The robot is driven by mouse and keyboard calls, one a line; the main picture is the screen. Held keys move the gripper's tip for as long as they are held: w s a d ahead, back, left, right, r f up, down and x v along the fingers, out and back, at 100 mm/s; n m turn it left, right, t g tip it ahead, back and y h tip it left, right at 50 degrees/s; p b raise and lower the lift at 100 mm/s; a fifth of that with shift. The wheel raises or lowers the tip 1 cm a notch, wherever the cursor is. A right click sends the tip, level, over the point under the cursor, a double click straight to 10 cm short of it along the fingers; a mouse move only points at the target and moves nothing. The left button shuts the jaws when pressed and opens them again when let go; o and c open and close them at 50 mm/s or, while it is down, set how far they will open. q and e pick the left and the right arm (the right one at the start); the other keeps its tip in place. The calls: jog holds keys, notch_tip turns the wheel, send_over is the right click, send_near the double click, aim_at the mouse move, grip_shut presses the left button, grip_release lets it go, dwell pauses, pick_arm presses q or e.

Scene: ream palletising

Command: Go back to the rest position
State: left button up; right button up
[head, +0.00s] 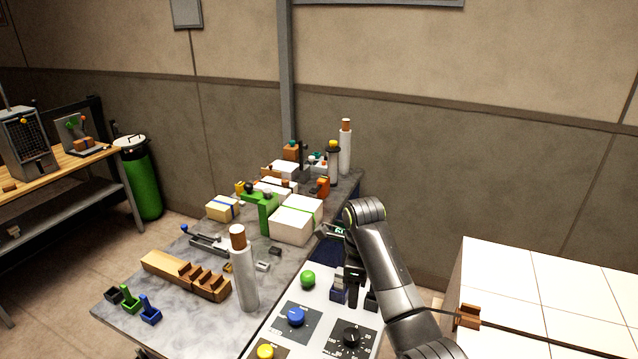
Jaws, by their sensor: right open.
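My right arm comes in from the lower right and bends down at its wrist. My right gripper (354,297) points down over the light control panel (283,337). Its dark fingers are apart, and I see nothing held between them. The fingers stand right of the green knob (308,278) and beyond the black dial (351,337); whether they touch the panel I cannot tell. My left gripper is not in view. A white ream-like block with a green band (292,226) lies on the grey bench, left of my right wrist and apart from it.
The grey bench (206,319) holds a white cylinder with a brown top (244,275), a wooden stepped block (187,275) and several small packs. White stacked blocks (540,290) stand at the right. A green tank (141,180) and a wooden table (50,178) are at the left.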

jog(key=s+d+f+n+t, duration=0.1)
jog(key=s+d+f+n, duration=0.5)
jog(key=s, duration=0.3)
jog(key=s+d+f+n+t, duration=0.1)
jog(key=s+d+f+n, duration=0.4)
jog(key=s+f, duration=0.35)
jog(key=s+d+r+n+t+h, duration=0.1)
jog(key=s+d+r+n, duration=0.15)
jog(key=s+n, duration=0.6)
jog(key=s+d+r+n+t+h, duration=0.1)
jog(key=s+d+r+n, duration=0.2)
jog(key=s, duration=1)
notch_tip(320, 180, down, 32)
jog(key=d+g+b, duration=0.2)
jog(key=b, duration=0.6)
jog(key=s+f+b, duration=0.2)
jog(key=s+f, duration=0.3)
jog(key=f, duration=0.3)
jog(key=s+f+b, duration=0.2)
jog(key=s+f, duration=0.3)
jog(key=f, duration=0.3)
jog(key=s+a+f+y+b, duration=0.1)
jog(key=s+f+b, duration=0.1)
jog(key=s+f, duration=0.3)
notch_tip(320, 180, down, 3)
jog(key=shift+r+m+g, duration=0.1)
jog(key=shift+m+g, duration=0.25)
jog(key=shift+g, duration=0.05)
